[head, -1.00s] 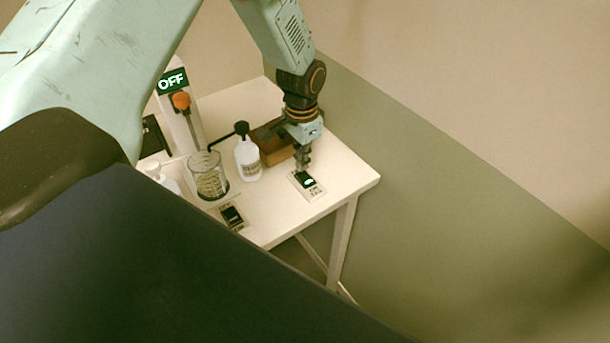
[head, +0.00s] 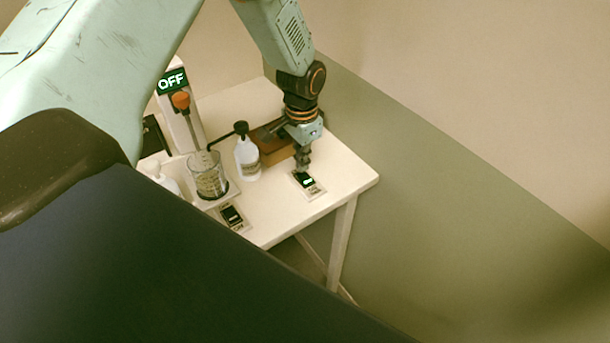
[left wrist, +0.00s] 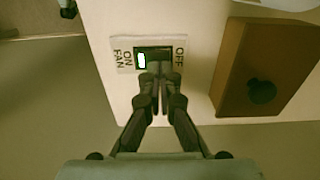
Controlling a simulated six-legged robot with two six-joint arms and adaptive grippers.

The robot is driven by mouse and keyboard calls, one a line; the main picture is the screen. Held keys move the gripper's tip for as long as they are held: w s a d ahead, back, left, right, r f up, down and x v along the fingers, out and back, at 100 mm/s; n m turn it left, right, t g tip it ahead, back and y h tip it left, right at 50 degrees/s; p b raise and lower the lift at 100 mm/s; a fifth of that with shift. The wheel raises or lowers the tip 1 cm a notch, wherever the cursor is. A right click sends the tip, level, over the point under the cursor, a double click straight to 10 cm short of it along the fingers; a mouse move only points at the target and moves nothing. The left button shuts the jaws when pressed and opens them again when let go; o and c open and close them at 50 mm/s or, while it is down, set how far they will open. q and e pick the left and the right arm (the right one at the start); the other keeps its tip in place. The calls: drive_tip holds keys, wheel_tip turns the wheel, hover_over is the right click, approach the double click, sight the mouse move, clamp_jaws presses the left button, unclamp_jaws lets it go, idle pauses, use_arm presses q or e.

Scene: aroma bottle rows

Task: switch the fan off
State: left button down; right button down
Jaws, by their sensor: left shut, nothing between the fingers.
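The fan switch (head: 308,183) sits near the right edge of the white table, with a small lit green-white mark on it. In the left wrist view the switch (left wrist: 141,61) has a pale plate reading "ON FAN" at the left and "OFF" at the right. The lit mark is on the ON side; the OFF side is dark. My left gripper (head: 303,167) is shut and empty, pointing down at the switch. Its fingertips (left wrist: 160,72) overlap the lower edge of the dark OFF half; I cannot tell if they touch it. My right gripper is not in view.
A second switch (head: 232,216) lies at the table's front edge. A white bottle (head: 247,160), a glass beaker (head: 208,178) and a brown wooden block (head: 276,146) stand close by. A stand with an "OFF" display (head: 172,82) is behind. Table (head: 343,172) right of the switch is clear.

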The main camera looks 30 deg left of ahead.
use_arm(q)
drive_tip(key=shift+w+a+f, duration=0.1)
drive_tip(key=shift+w+f, duration=0.05)
drive_tip(key=shift+f, duration=0.15)
drive_tip(key=shift+s, duration=0.2)
drive_tip(key=shift+w+f+b, duration=0.15)
drive_tip(key=shift+f+b, duration=0.15)
drive_tip(key=shift+f, duration=0.05)
drive_tip(key=shift+f, duration=0.15)
